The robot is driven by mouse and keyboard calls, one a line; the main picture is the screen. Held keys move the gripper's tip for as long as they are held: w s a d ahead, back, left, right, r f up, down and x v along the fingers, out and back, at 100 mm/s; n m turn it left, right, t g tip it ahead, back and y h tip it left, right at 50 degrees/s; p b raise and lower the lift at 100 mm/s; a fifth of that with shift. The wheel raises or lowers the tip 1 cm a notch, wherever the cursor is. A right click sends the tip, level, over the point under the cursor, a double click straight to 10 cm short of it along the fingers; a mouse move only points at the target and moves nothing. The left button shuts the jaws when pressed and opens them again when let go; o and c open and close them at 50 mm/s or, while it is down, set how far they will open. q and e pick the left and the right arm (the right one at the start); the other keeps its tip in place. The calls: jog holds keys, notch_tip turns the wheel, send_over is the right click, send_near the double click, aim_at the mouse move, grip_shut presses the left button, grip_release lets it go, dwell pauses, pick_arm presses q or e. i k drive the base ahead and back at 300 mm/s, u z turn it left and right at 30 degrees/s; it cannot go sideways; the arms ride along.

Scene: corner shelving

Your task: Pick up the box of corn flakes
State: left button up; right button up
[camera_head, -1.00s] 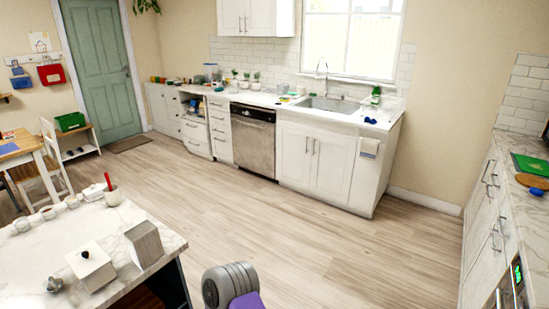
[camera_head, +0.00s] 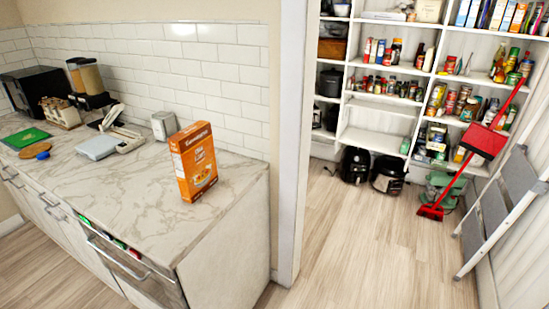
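An orange cereal box (camera_head: 194,161) stands upright on the marble counter (camera_head: 120,188), near its right end. Its printing is too small to read fully, but it shows a bowl of food on the front. Neither of my grippers shows in the head view.
A white scale-like item (camera_head: 97,147) and a black microwave (camera_head: 35,88) stand farther left.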

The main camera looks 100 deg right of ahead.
aim_at(191, 149)
jog(key=z, duration=0.45)
jog(key=i, duration=1.85)
jog(key=z, duration=2.45)
